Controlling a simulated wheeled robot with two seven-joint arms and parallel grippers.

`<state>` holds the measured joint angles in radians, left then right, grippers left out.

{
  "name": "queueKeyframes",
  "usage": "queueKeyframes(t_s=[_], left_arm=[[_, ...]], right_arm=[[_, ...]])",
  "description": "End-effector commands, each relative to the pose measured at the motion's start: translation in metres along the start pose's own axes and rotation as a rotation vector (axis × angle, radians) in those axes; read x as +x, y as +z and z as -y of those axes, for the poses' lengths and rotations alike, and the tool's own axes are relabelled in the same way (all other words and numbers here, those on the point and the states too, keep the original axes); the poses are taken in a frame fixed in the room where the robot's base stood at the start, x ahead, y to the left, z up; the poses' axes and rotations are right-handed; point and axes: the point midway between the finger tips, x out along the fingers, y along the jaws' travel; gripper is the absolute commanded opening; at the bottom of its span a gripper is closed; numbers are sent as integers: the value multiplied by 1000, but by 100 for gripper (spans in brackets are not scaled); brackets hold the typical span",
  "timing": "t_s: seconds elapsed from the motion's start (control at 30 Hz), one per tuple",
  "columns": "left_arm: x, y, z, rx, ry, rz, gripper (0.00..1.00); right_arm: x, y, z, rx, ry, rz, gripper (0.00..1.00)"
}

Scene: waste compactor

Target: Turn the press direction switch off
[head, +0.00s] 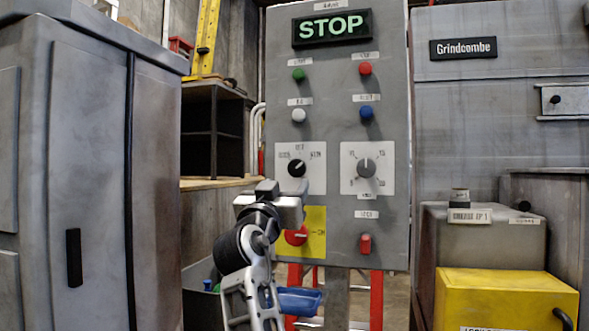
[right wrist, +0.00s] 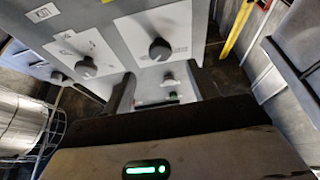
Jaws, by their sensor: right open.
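The press direction switch is most likely the black rotary knob (head: 297,168) on the left white plate of the grey control panel (head: 335,130). The plate has small marks left, top and right; the knob's exact setting is too small to read surely. My right gripper (head: 269,188) is in front of the panel, just below and left of this knob, apart from it. In the right wrist view the picture is turned over, and the knob (right wrist: 161,48) shows beyond the open, empty fingers (right wrist: 160,88). My left gripper is not in view.
Right of the knob is a grey dial (head: 366,167). Above are white (head: 298,115), blue (head: 366,113), green and red buttons. A grey cabinet (head: 85,170) stands left.

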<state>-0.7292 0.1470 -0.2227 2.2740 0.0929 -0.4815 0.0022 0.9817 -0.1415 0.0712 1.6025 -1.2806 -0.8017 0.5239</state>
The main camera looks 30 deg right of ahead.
Motion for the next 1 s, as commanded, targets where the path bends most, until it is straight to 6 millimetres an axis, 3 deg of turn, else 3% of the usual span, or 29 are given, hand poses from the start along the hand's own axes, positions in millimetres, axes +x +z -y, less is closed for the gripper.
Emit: queueKeyframes(t_s=[0.2, 0.4, 0.83, 1.0], left_arm=[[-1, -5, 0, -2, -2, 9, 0], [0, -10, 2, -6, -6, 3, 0], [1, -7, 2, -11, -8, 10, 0], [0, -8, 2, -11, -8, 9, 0]], right_arm=[[47, -2, 0, -2, 1, 0, 59], [73, -1, 0, -1, 0, 0, 59], [82, 0, 0, 1, -1, 0, 59], [82, 1, 0, 0, -1, 0, 15]])
